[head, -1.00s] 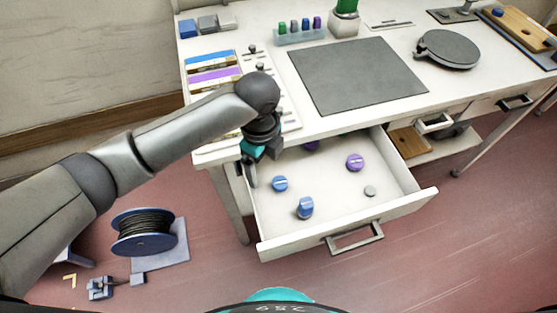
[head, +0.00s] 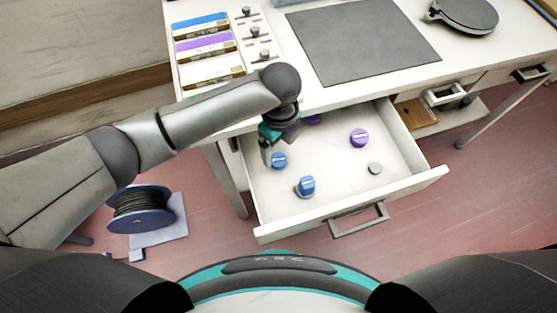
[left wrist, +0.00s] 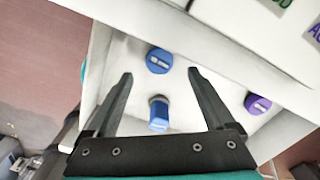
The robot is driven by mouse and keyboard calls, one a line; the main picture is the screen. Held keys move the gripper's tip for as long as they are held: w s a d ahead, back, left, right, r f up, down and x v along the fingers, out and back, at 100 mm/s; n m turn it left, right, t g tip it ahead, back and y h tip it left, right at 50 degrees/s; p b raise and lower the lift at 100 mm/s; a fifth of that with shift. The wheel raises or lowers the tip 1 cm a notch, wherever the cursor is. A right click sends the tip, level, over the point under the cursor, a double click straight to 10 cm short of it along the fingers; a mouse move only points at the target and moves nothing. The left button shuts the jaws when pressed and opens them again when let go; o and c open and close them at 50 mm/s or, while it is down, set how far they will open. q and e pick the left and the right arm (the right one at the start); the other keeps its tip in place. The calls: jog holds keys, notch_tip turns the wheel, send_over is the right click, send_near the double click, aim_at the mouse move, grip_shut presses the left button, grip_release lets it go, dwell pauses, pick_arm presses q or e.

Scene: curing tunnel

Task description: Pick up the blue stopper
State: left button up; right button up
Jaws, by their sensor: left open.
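Two blue pieces lie in the open drawer (head: 335,205). One is a low round blue cap with a pale bar on top (head: 279,160); in the left wrist view it shows near the fingertips (left wrist: 159,60). The other is a taller blue stopper-like piece with a grey lower part (head: 306,186); in the left wrist view it shows between the fingers, nearer the palm (left wrist: 158,113). My left gripper (head: 266,153) is open and empty at the drawer's left side, pointing down, beside the round cap. It also shows in the left wrist view (left wrist: 160,74). My right gripper is not in view.
A purple cap (head: 359,138) and a small grey disc (head: 375,168) lie further right in the drawer. The desk top (head: 290,80) overhangs the drawer's back, where another purple piece (head: 312,119) is partly hidden. A cable spool (head: 140,207) stands on the floor at left.

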aim_at(279, 160)
pick_arm(q)
notch_tip(279, 160, down, 5)
jog(key=shift+f+b, duration=0.1)
jog(key=shift+b, duration=0.75)
jog(key=shift+a, duration=0.1)
grip_shut()
